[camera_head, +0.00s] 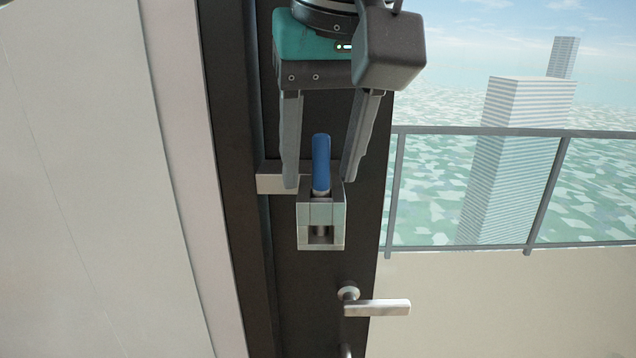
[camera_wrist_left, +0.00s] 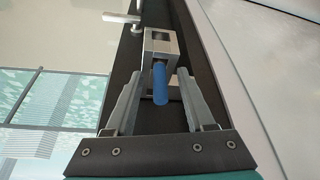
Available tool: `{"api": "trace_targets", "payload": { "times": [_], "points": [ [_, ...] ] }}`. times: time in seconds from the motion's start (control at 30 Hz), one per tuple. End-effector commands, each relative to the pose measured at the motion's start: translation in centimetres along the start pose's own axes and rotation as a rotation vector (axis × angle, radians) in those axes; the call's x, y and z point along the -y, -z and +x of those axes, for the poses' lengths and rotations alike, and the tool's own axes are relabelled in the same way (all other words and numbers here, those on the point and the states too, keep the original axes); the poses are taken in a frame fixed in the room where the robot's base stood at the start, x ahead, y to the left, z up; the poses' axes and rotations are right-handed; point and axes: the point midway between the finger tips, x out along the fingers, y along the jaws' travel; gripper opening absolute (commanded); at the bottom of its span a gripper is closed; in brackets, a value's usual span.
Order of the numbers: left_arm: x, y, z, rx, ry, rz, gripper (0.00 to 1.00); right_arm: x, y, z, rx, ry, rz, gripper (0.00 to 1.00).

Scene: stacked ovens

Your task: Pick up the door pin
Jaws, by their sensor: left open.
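The door pin shows as a blue handle (camera_head: 321,164) standing up out of a metal latch bracket (camera_head: 321,225) on the dark door. Its metal shaft shows in the bracket's opening. My left gripper (camera_head: 322,182) is open, with one finger on each side of the blue handle and a gap to each. In the left wrist view the blue handle (camera_wrist_left: 160,84) lies between the two open fingers (camera_wrist_left: 158,85), with the bracket (camera_wrist_left: 160,42) beyond it. I cannot tell whether a finger touches the bracket. My right gripper is not in view.
A lever door handle (camera_head: 377,307) sticks out below the bracket. A short metal bar (camera_head: 279,178) joins the bracket at the left on the dark frame. A pale wall (camera_head: 90,200) is at the left. A railing (camera_head: 480,250) stands at the right.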

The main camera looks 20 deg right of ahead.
Motion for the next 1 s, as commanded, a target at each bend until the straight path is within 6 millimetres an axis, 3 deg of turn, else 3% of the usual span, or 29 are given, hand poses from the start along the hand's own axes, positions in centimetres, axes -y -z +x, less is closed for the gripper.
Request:
{"api": "trace_targets", "payload": {
  "times": [0.1, 0.57, 1.0],
  "points": [
    [0.01, 0.01, -0.02, 0.000, 0.000, 0.000, 0.52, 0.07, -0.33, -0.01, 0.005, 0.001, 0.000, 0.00],
    [0.01, 0.01, -0.06, 0.000, 0.000, 0.000, 0.00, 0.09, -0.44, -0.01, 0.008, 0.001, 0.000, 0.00],
    [0.00, 0.03, -0.09, -0.001, 0.000, 0.000, 0.00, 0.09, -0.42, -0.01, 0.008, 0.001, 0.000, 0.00]
  ]
}}
